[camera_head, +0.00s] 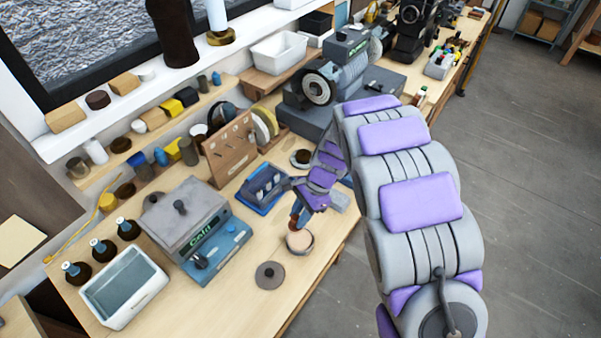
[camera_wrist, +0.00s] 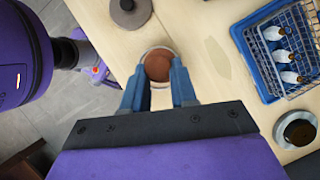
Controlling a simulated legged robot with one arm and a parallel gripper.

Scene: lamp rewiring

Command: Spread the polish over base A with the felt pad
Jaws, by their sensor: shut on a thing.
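My gripper (camera_head: 297,217) points down over the bench near its front edge. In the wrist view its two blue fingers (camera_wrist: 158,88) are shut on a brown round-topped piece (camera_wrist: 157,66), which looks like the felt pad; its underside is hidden. Right below is a small round tin (camera_head: 300,243) with a pale rim and tan contents, perhaps the polish; I cannot tell whether the pad touches it. A round dark piece with a pale ring (camera_head: 301,158) stands behind the gripper, also in the wrist view (camera_wrist: 298,130); I cannot tell whether it is base A.
A grey knobbed lid (camera_head: 270,275) lies in front of the tin. A blue tray (camera_head: 247,198) with a wire rack of bulbs is behind left. A grey-blue machine (camera_head: 188,225), a white bin (camera_head: 124,290) and dark bottles (camera_head: 103,247) stand left. The front edge is close.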

